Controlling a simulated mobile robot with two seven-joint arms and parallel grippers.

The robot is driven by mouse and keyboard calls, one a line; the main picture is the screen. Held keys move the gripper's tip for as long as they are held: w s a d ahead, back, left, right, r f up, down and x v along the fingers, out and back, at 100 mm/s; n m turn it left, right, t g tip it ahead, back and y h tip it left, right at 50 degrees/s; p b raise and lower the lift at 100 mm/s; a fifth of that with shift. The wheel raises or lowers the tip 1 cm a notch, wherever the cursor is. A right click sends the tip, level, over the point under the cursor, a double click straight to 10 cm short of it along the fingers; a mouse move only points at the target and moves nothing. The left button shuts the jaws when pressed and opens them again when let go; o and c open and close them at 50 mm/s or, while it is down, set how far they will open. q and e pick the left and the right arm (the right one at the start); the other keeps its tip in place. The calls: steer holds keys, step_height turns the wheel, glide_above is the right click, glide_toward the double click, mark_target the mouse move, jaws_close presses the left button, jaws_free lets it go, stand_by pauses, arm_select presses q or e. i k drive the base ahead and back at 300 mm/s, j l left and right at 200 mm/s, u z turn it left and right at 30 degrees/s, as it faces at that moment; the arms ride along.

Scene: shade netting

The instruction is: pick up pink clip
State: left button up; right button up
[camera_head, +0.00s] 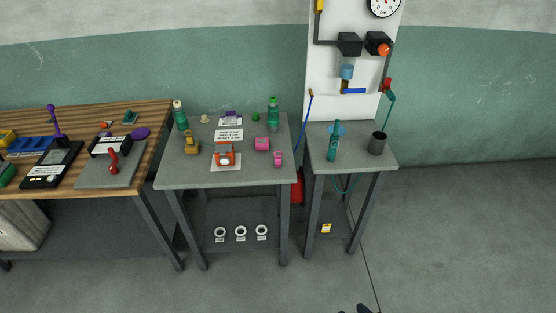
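Two small pink things lie on the right part of the middle grey table (200,176). One is a wider pink block (262,144). The other is a narrower pink piece (278,158) near the table's right front edge, and it looks more like a clip. Both are too small to tell their exact shape. A dark tip (362,309) at the bottom edge seems to be part of my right gripper, far from the table; most of it is cut off. My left gripper is not in view.
An orange device (225,156) sits left of the pink things, and green bottles (273,108) stand behind. The right small table (350,165) holds a teal bottle (333,145) and a dark cup (377,143). A wooden bench (70,187) stands left. The floor in front is clear.

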mark_target(277, 159)
steer(key=i+j+z, duration=0.1)
steer(key=i+j, duration=0.7)
